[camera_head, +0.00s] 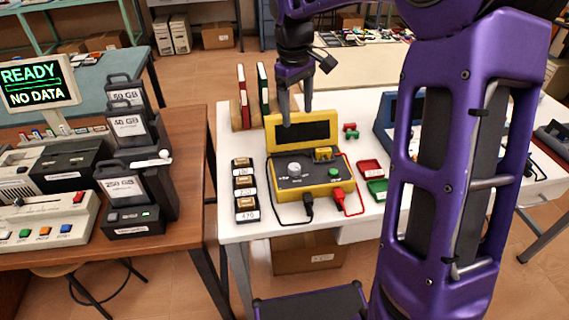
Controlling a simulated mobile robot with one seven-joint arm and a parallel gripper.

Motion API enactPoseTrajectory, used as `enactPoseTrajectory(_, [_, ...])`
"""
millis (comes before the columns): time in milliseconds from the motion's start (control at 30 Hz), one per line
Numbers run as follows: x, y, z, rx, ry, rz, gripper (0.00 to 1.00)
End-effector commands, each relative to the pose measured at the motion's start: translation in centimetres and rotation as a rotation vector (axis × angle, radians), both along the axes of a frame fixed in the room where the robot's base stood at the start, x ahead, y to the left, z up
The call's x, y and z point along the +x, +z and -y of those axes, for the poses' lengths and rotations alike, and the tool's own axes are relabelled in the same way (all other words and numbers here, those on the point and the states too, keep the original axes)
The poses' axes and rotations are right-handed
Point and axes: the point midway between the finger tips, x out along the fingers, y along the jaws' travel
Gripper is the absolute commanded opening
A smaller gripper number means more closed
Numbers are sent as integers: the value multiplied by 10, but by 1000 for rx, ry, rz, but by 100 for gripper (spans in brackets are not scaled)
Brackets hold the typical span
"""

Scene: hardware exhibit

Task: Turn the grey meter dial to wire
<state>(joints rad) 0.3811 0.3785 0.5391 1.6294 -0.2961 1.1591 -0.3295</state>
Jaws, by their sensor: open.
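The yellow meter (322,190) stands on the white table, with a raised dark screen (301,132) at its back and a grey sloped panel. The grey dial (295,168) is on the left part of this panel. Its pointer position is too small to read. Black and red leads plug into the meter's front. My gripper (297,118) points down in front of the screen, above and behind the dial as seen here, and apart from the dial. It is open with nothing between its fingers; the gap is narrow in this view.
Several labelled component boxes (244,190) stand in a column left of the meter. Red and green trays (372,178) lie to its right. Books (252,95) stand in a wooden holder behind. A blue device (385,125) is partly hidden by my arm. Bare white table (232,229) shows at the front.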

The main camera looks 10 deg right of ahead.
Motion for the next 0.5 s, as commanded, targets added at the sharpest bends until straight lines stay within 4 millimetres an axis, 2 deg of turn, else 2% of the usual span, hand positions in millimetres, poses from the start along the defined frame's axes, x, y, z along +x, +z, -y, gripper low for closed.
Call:
enactPoseTrajectory(133, [-4,-3,-6,26,21,-21,73])
enactPoseTrajectory(233, [-4,-13,-7,26,23,-22,73])
enactPoseTrajectory(500, [-3,-69,-4,26,23,-23,73])
